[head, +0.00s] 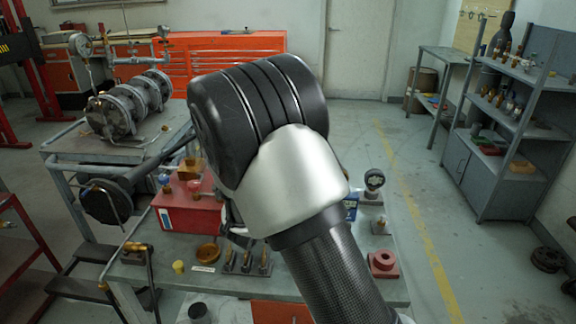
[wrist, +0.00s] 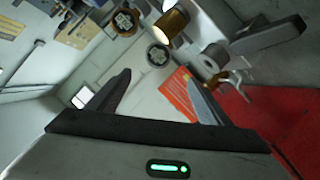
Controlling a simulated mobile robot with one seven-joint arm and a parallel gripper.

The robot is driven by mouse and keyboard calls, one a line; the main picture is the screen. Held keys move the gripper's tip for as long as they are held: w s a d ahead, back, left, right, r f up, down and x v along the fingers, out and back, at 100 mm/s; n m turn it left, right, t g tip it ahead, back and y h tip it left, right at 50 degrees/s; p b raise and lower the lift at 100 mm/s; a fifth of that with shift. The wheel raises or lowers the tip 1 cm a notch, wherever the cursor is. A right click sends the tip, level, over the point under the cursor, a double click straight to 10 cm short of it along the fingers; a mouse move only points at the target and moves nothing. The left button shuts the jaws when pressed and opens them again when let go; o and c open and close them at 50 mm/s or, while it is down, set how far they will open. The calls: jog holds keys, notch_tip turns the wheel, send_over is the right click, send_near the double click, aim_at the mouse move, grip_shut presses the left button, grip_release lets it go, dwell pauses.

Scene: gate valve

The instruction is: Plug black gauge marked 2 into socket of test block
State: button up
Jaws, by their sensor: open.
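A black gauge (head: 374,179) stands upright on a small grey base at the right of the bench, just right of my arm. In the wrist view, two round dark-rimmed dials show, one at the top (wrist: 125,20) and one just beyond my fingertips (wrist: 158,55). I cannot read a 2 on any of them. My gripper (wrist: 156,76) is open, with nothing between its fingers. It is hidden behind my arm in the head view. A dark red block with a round opening (head: 383,264) sits at the bench's right front; I cannot tell whether it is the test block.
A red box (head: 180,215) stands left of my arm. A brass dish (head: 208,253), a yellow knob (head: 179,267) and a rack of brass-tipped parts (head: 247,262) lie in front. A brass cylinder (wrist: 170,22) is close beyond my gripper. A flanged pipe assembly (head: 118,112) stands at left.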

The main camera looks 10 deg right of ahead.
jog(key=shift+h, duration=0.3)
jog(key=b+x, duration=0.4)
jog(key=x, duration=1.3)
jog(key=shift+w+f, duration=0.15)
jog(key=shift+w, duration=0.05)
